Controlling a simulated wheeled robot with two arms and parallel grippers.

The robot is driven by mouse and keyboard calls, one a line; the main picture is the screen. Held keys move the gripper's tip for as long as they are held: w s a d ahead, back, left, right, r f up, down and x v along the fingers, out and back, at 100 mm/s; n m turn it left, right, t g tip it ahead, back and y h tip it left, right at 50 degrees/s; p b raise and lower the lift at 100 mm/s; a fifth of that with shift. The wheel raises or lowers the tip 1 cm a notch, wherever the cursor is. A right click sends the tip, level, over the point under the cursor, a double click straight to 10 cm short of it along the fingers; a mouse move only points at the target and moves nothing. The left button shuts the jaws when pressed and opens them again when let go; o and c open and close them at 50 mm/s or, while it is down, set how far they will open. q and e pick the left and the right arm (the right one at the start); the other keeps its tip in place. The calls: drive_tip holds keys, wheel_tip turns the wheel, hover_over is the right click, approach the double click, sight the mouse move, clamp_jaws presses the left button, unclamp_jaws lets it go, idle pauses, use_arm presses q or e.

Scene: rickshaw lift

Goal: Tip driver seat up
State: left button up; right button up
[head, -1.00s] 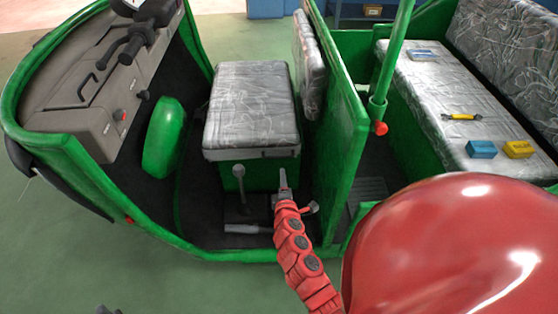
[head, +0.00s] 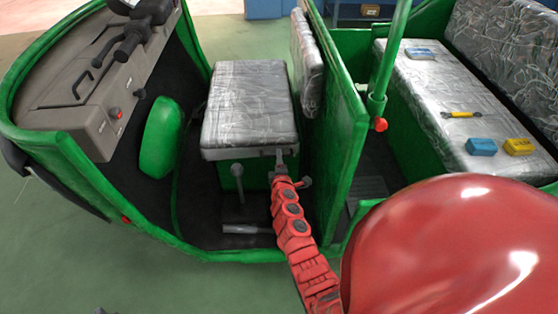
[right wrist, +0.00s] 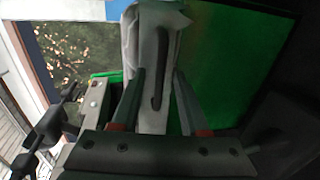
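The driver seat (head: 249,103) is a grey, plastic-wrapped cushion lying flat on a green box (head: 250,171) in the front cab. Its front edge has a dark handle strip, which also shows as a slot in the right wrist view (right wrist: 157,88). My right gripper (head: 280,160) is just at this edge, near its right end. In the right wrist view its two fingers (right wrist: 158,85) stand apart with the seat edge between them; firm contact is not clear. A small dark tip at the bottom left of the head view may be my left gripper (head: 101,311).
A green partition (head: 339,110) and the seat back (head: 306,62) stand close right of the gripper. Levers (head: 238,177) rise below the seat. The dashboard (head: 95,95) is at left. The rear bench (head: 450,105) holds blue and yellow boxes and a yellow-handled tool.

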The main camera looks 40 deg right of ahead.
clamp_jaws()
idle(1.3)
